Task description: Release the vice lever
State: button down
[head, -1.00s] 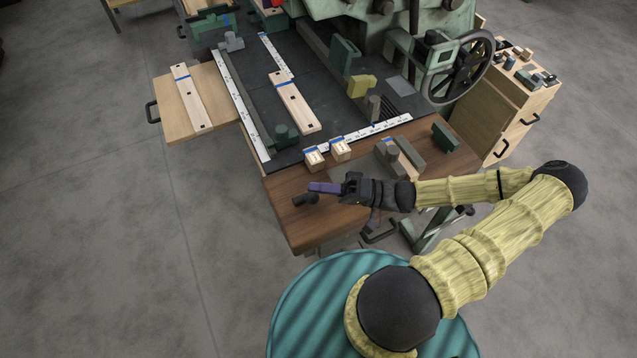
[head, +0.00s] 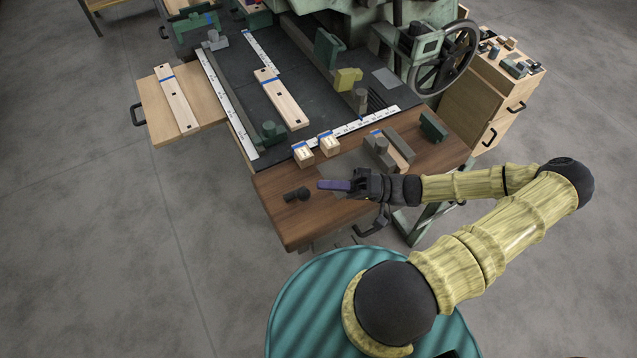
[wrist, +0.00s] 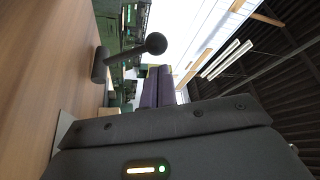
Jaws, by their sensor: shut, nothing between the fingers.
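The dark lever (head: 297,194), a short bar with a ball knob on a round base, stands near the front left of the brown bench top. In the wrist view the lever (wrist: 128,53) shows ahead of my fingers, its ball end clear of them. I take it for the vice lever. My gripper (head: 322,184) has purple fingers pressed together, and nothing is between them. It is over the bench just right of the lever, with a small gap. The purple fingers also show in the wrist view (wrist: 155,84).
Two small wooden blocks (head: 303,155) sit behind the lever. A grey clamp (head: 378,155) with a wooden piece beside it stands to their right. A green block (head: 433,126) lies at the bench's right end. The bench's front left corner is clear.

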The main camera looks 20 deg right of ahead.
jog(key=v, duration=0.5)
jog(key=shift+s+d+b, duration=0.15)
jog(key=shift+d+b, duration=0.15)
jog(key=shift+d, duration=0.1)
